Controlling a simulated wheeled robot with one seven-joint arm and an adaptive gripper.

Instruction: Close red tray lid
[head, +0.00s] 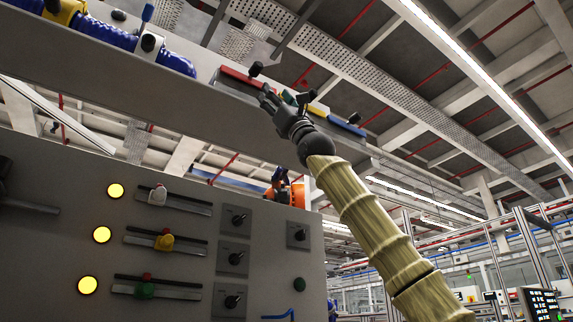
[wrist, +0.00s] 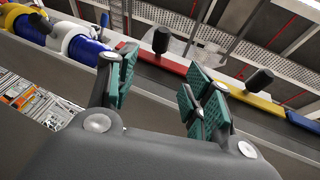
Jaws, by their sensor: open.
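The red tray lid (head: 243,80) shows in the head view as a red strip on the edge of the high shelf, with a black knob (head: 256,69) standing up from it. In the wrist view the red lid (wrist: 172,65) lies beyond my fingers, its knob (wrist: 161,40) in line with the gap between them. My gripper (head: 268,97) is close to the red lid's right end in the head view. In the wrist view my gripper (wrist: 160,85) is open and empty, apart from the knob. The tray's inside is hidden from this low angle.
Yellow (head: 318,109) and blue (head: 347,127) strips line the shelf edge (head: 190,97) right of the red one. A blue ribbed hose (head: 95,35) lies at left. Below stands a grey panel (head: 60,240) with lit yellow lamps, sliders and knobs.

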